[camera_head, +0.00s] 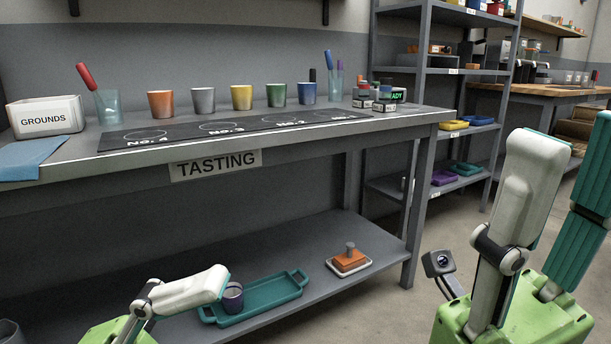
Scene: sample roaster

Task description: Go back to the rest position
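My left arm shows at the bottom left in the head view, in front of the lower shelf. The grey tasting table (75,152) runs across the left and middle, apart from my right arm.
Several coloured cups, such as the orange cup (161,104), stand behind the black mat (180,137). A white GROUNDS bin (45,118) is at left. A shelving rack (425,45) stands behind.

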